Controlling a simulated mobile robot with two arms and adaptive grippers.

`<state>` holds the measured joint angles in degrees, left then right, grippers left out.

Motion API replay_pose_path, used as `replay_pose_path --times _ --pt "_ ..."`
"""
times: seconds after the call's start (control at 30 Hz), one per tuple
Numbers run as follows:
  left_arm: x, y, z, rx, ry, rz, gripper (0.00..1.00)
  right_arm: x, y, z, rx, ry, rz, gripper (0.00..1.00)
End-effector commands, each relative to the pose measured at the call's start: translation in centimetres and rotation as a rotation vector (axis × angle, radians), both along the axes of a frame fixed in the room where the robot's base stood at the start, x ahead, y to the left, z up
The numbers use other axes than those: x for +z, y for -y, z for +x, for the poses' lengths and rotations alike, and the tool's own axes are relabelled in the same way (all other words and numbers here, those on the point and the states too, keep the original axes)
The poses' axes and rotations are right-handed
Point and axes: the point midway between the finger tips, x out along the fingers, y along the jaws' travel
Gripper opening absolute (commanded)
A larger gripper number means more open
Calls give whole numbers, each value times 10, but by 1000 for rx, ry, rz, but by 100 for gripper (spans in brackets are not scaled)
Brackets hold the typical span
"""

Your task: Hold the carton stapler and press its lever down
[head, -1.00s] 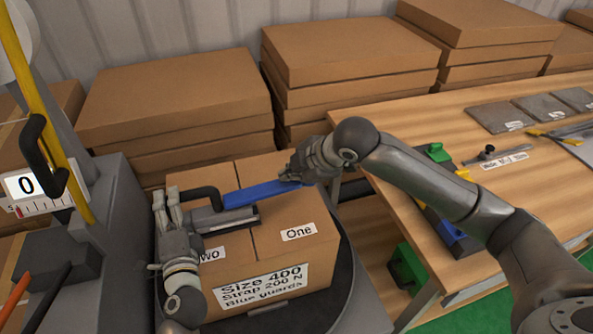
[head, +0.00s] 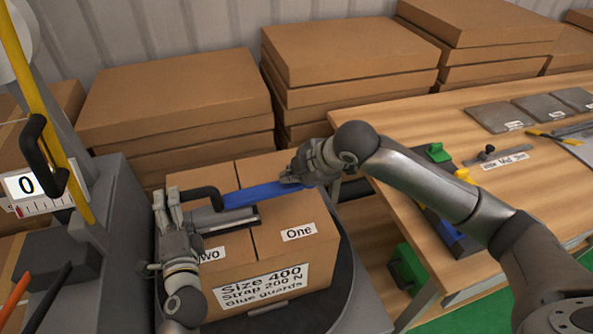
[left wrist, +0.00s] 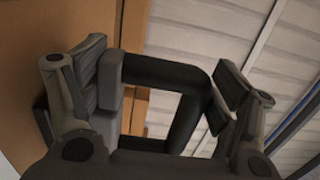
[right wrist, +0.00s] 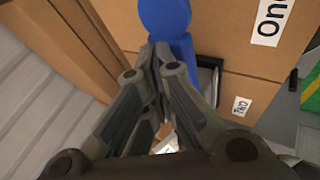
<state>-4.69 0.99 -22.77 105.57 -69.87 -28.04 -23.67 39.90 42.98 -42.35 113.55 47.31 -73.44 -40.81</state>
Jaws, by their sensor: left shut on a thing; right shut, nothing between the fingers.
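The carton stapler (head: 222,219) lies on top of the brown carton (head: 300,256), with a grey body, a black bent handle (head: 206,192) and a long blue lever (head: 262,193). My left gripper (head: 168,200) is shut on the stapler at its handle end. The left wrist view shows the black handle (left wrist: 165,73) between its fingers. My right gripper (head: 291,177) is shut and empty at the far end of the lever. In the right wrist view its closed fingertips (right wrist: 163,62) overlap the blue lever (right wrist: 165,18); I cannot tell whether they touch.
The carton stands on a dark round turntable (head: 345,285). A grey machine with a yellow post (head: 52,110) is at the left. Stacked cartons (head: 345,55) stand behind. A wooden workbench (head: 400,120) with tools and plates is at the right, under my right arm.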

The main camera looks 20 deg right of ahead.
Motion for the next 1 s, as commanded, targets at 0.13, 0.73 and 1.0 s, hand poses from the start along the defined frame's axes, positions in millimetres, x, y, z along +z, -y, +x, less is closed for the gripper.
replay_pose_path --times 0.13,0.73,1.0 --pt "-2 -4 0 8 -4 -5 27 -3 6 1 -10 -6 -13 0" --pt "-2 -5 0 11 -4 -4 27 28 -1 2 -10 -1 -10 0" --pt "-2 -5 0 11 -4 -2 27 43 -4 1 -9 0 -9 0"
